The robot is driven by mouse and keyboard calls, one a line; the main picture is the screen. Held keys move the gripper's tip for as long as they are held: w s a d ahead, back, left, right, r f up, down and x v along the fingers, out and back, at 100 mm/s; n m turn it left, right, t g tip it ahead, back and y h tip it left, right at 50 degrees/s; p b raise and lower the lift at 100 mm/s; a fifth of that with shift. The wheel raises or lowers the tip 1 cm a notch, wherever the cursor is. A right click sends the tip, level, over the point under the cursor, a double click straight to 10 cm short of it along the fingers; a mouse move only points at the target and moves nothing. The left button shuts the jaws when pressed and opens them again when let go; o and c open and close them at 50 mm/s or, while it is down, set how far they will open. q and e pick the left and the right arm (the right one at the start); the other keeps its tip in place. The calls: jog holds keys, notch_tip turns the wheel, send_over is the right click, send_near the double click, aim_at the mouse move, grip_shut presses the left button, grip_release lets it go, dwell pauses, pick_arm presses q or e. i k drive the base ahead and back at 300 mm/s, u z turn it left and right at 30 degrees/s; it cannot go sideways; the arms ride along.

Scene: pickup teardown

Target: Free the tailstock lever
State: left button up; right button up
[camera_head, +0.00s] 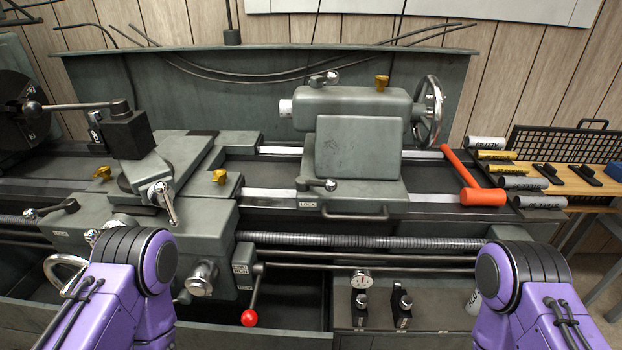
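The grey tailstock (357,147) stands on the lathe bed, right of centre. A short metal lever with a rounded knob (317,184) sits low at its left front, beside a small LOCK label (307,205). It lies roughly level. A second small lever (323,79) is on top of the tailstock. I cannot tell which of the two the task means. A handwheel (430,107) is at the tailstock's right end. Only purple links of my two arms show, at the bottom left and bottom right. Neither gripper is in view.
An orange hammer (473,180) lies across the bed's right end. Labelled cylinders (525,183) and black tools (548,173) lie farther right. The carriage with tool post (128,133) stands left. A red-knobbed lever (249,317) hangs in front.

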aim_at(303, 184)
jog(key=k, duration=0.5)
jog(key=z, duration=1.15)
jog(key=i, duration=0.6)
jog(key=u, duration=0.65)
